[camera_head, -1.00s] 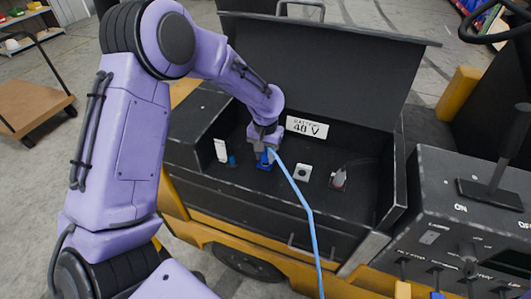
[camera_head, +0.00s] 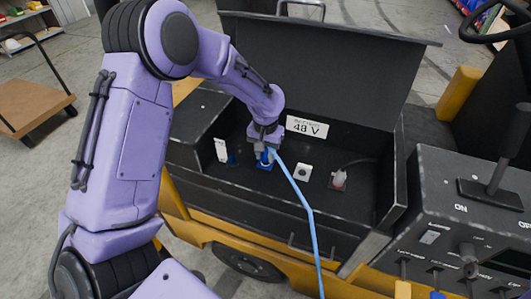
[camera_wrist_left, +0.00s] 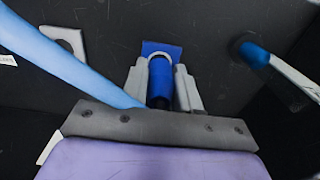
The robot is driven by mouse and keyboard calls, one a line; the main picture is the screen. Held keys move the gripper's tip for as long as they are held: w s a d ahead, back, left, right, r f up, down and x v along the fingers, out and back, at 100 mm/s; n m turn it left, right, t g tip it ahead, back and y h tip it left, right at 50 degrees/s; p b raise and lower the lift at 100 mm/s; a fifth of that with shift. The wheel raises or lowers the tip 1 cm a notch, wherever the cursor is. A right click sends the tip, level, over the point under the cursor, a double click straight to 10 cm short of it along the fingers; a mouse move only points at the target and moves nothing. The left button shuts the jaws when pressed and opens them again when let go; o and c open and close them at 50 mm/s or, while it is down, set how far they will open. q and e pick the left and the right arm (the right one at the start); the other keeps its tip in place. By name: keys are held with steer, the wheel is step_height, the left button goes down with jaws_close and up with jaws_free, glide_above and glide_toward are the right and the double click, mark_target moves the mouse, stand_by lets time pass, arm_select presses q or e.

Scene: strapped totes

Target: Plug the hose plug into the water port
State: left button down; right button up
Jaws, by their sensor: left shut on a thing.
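My left gripper (camera_head: 265,147) reaches down into the open dark box of the cart. In the left wrist view, its two grey fingers (camera_wrist_left: 160,90) are shut on the blue hose plug (camera_wrist_left: 160,78), one on each side. The plug points at a blue square plate with a pale ring, the water port (camera_wrist_left: 168,47). The port also shows as a blue block (camera_head: 264,165) on the box floor below the gripper. The plug's tip is at the ring; how deep it sits I cannot tell. A light-blue hose (camera_head: 308,205) runs from the gripper toward the lower right.
The raised lid (camera_head: 320,65) stands behind the gripper. A control panel (camera_head: 450,215) is at the right.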

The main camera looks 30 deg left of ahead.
arm_select(q)
steer(key=shift+f, duration=0.55)
steer(key=c, duration=0.7)
jaws_free()
steer(key=shift+c, duration=0.2)
step_height(320, 180, up, 9)
steer(key=shift+r+b, duration=0.2)
steer(key=shift+b, duration=1.05)
steer(key=shift+r, duration=0.55)
